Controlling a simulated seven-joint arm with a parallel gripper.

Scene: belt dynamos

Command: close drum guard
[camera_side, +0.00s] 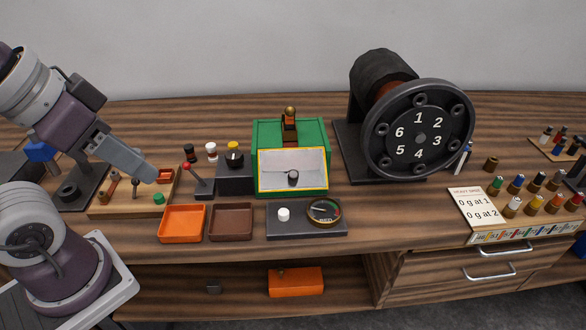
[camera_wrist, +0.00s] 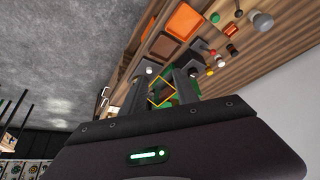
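A green box (camera_side: 262,132) stands at the middle of the table. A clear panel with a yellow frame (camera_side: 293,160), which looks like the drum guard, is at its front and has a dark round knob (camera_side: 293,177). I cannot tell whether the guard is fully closed. My gripper (camera_side: 150,172) is at the left, above the wooden tray, well apart from the box. In the wrist view my gripper (camera_wrist: 168,72) shows two separated fingers with nothing held between them. The yellow frame (camera_wrist: 161,92) shows beyond the fingers, partly hidden by them.
An orange tray (camera_side: 183,223) and a brown tray (camera_side: 231,222) lie in front, left of the box. A red-knobbed lever (camera_side: 188,168) stands between my gripper and the box. A dial panel (camera_side: 306,228) lies before the box. A large numbered wheel (camera_side: 420,138) stands at right.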

